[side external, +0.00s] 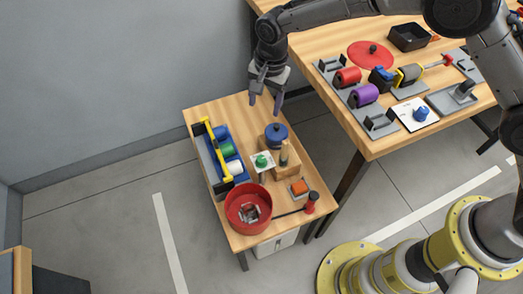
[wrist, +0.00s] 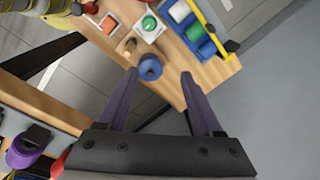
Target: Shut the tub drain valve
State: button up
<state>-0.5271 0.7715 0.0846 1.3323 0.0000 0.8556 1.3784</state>
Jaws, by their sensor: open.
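My gripper (side external: 265,105) is open and empty, pointing down above the back of the small wooden table. In the wrist view its fingertips (wrist: 159,73) are spread, with the round blue knobbed piece (wrist: 150,68) showing between them, farther off. That blue piece (side external: 276,132) stands at the back of the small table. A red round tub (side external: 234,217) sits at the table's front, with a metallic piece inside. A red-headed part with a dark rod (side external: 311,199) lies beside it. A green knob on a white plate (side external: 261,160) is behind the tub. I cannot tell which part is the drain valve.
A toolbox with a yellow handle (side external: 216,150) holds blue, green and white items at the left. The larger table (side external: 380,145) at the right carries several fixtures and a red disc (side external: 370,53).

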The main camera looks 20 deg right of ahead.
jog(key=g, duration=0.1)
send_over(261, 159)
notch_tip(261, 159, down, 6)
jog(key=f, duration=0.1)
jog(key=shift+n+h, duration=0.3)
jog(key=shift+n, duration=0.1)
notch_tip(261, 159, down, 12)
jog(key=shift+d+f, duration=0.1)
jog(key=shift+f, duration=0.1)
grip_shut()
